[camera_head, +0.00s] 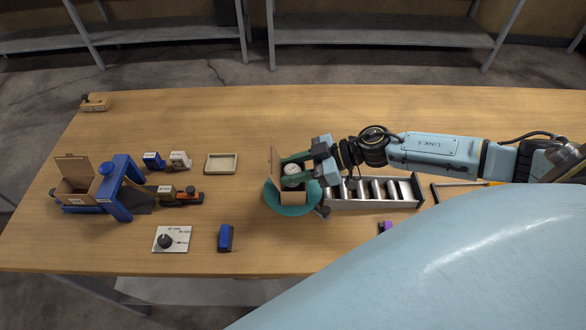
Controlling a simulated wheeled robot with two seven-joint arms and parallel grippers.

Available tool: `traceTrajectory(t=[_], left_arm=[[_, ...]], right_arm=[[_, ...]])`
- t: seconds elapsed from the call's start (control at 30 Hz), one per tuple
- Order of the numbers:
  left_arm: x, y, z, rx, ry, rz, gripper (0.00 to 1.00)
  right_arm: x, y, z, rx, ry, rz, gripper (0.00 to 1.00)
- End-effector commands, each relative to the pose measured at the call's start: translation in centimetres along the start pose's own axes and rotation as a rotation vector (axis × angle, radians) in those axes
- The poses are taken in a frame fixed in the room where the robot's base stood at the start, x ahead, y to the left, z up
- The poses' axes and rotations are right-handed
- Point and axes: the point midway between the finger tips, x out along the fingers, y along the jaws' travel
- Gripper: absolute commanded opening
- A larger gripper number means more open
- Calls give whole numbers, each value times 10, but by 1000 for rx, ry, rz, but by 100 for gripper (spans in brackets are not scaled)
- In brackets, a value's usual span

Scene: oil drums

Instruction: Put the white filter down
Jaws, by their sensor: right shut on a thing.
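My right gripper (297,170) comes in from the right with its green fingers pointing left. It is shut on the white filter (291,169), a small round white piece seen from above. The filter is over or inside an open cardboard box (275,163) with a raised flap; I cannot tell whether it touches the box. The box stands in or over a round teal dish (285,208), partly hidden by the gripper and box. My left gripper is not in view.
A metal rack with cylinders (375,206) stands just right of the dish. A shallow beige tray (221,164) lies to the left. A blue frame (122,188), another open carton (76,186), a knob plate (172,239) and a blue item (225,238) are further left.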

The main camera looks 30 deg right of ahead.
Motion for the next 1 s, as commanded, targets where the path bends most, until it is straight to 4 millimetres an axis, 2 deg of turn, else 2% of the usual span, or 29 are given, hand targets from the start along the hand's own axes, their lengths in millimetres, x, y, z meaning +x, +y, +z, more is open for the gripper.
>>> traceTrajectory(t=[0.03,0.17,0.53,0.73,0.77,0.9,1.0], left_arm=[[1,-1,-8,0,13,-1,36],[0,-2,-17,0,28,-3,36],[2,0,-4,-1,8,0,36],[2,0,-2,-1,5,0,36],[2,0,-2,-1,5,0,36],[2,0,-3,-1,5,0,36],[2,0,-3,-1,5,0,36]], right_arm=[[1,1,1,-1,1,2,13],[0,1,0,-2,1,1,13],[4,1,8,0,2,1,13],[5,1,11,-2,1,1,13],[5,1,11,-2,1,1,40],[5,1,11,-2,1,1,58],[5,1,11,-2,1,1,58]])
